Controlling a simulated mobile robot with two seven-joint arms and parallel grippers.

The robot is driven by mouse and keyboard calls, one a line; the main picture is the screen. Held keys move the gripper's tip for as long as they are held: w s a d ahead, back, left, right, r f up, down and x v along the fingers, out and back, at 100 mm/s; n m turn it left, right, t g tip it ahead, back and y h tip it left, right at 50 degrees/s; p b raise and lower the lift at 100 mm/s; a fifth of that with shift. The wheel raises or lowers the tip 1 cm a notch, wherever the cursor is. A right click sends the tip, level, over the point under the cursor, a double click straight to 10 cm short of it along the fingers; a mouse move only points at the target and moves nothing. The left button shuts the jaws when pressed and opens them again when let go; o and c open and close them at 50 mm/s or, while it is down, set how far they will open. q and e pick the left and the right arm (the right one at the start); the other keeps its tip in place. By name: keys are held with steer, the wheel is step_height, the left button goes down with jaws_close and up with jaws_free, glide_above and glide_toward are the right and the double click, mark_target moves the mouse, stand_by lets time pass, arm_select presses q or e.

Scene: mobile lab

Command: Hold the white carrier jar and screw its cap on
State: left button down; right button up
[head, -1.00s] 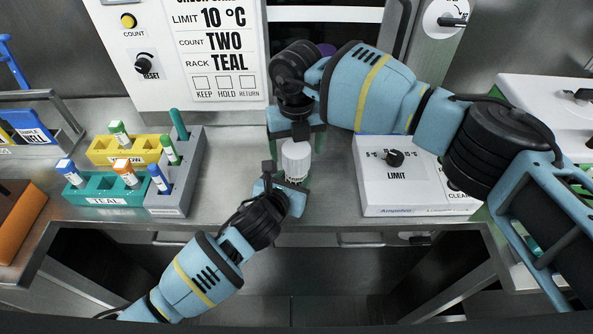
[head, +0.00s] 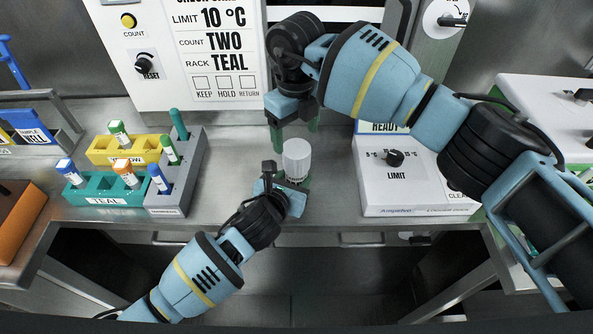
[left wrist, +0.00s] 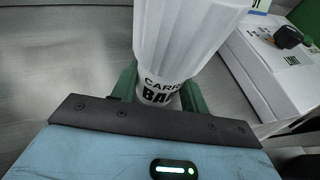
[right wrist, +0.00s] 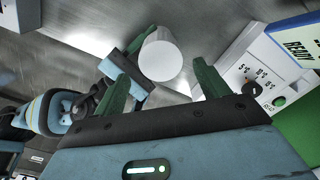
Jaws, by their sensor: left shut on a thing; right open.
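The white carrier jar (head: 297,172) stands upright near the front edge of the steel counter, with a ribbed white cap (head: 297,153) on top. In the left wrist view the cap (left wrist: 185,30) fills the upper middle, with part of a black label on the jar body (left wrist: 160,90) below it. My left gripper (head: 290,188) is shut on the jar body from the front. My right gripper (head: 294,132) is open and empty, above and behind the cap. In the right wrist view the round cap top (right wrist: 160,58) lies beyond and between the open green fingers, apart from them.
A white LIMIT box (head: 400,185) stands right of the jar. At left are a teal rack (head: 105,192), a yellow rack (head: 100,152) and a grey rack (head: 185,195) with capped tubes. A sign panel (head: 180,50) stands behind. Counter between racks and jar is clear.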

mark_target(296, 148)
steer(key=shift+r+n, duration=0.2)
steer(key=shift+n, duration=0.2)
steer(key=shift+f, duration=4)
steer(key=c, duration=1)
steer(key=o, duration=1.2)
steer(key=shift+r, duration=0.1)
step_height(296, 148, up, 12)
steer(key=shift+f, duration=0.1)
